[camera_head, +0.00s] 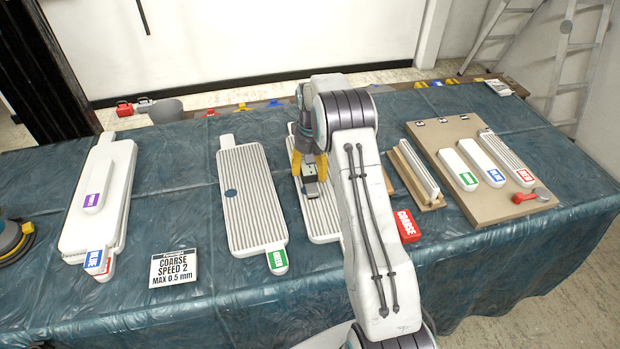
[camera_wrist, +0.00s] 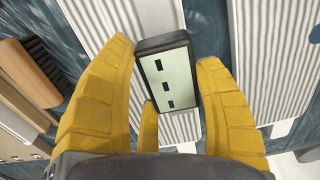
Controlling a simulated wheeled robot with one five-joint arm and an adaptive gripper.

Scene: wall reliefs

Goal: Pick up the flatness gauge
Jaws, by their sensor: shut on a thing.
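The flatness gauge is a small dark-framed box with a pale green screen showing dashes (camera_wrist: 168,84). In the head view the gauge (camera_head: 310,172) is over a white ribbed panel (camera_head: 322,222), partly hidden by my gripper and arm. My gripper (camera_head: 309,168) points down with its yellow fingers on either side of the gauge. In the wrist view my gripper (camera_wrist: 166,66) is shut on it, one finger along each side. I cannot tell whether the gauge touches the panel or is slightly above it.
Another ribbed panel (camera_head: 252,200) lies left, and a smooth white panel (camera_head: 84,220) farther left. A sign (camera_head: 174,268) reads "COARSE SPEED 2 MAX 0.5 mm". A red "COARSE" block (camera_head: 408,225) and a brown board (camera_head: 456,146) with several labelled pieces are right of my arm.

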